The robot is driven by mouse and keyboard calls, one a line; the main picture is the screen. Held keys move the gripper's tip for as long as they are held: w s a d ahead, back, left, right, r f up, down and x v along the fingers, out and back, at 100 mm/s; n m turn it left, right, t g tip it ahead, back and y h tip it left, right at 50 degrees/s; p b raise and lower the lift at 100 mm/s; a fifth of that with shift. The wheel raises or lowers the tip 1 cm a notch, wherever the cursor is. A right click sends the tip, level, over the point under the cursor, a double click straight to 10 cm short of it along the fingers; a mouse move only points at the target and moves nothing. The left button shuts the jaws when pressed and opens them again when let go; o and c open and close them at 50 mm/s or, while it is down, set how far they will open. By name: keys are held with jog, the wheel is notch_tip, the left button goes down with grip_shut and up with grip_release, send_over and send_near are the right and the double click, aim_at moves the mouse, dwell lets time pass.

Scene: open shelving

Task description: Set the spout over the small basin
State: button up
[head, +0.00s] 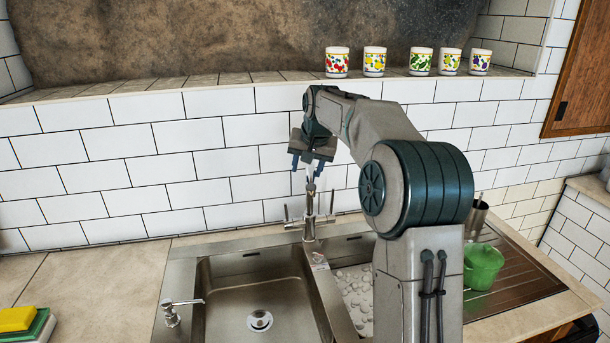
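The metal tap (309,222) stands behind the sink, near the divider between the two basins, with a lever on each side. Its spout is seen nearly end-on, so I cannot tell clearly which way it points. The small basin (350,253) is right of the divider, has pale round shapes on its floor, and is partly hidden by my arm. The large basin (215,280) is on the left and looks empty. My gripper (308,167) points down at the top of the tap with its fingers apart. I cannot tell whether they touch the spout.
A green cup (483,266) and a metal holder (476,218) stand on the right drainboard. A soap dispenser (172,314) is at the sink's left edge. Sponges (22,324) lie at far left. Several mugs (337,62) line the ledge above. The left counter is mostly clear.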

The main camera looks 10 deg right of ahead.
jog(key=w+a+m+h, duration=0.1)
jog(key=w+a+m, duration=0.1)
jog(key=a+m, duration=0.15)
jog(key=s+a+v, duration=0.1)
jog(key=v, duration=1.3)
jog(key=s+f+n, duration=0.4)
jog(key=s, duration=0.9)
jog(key=shift+f, duration=0.2)
jog(key=shift+s, duration=0.15)
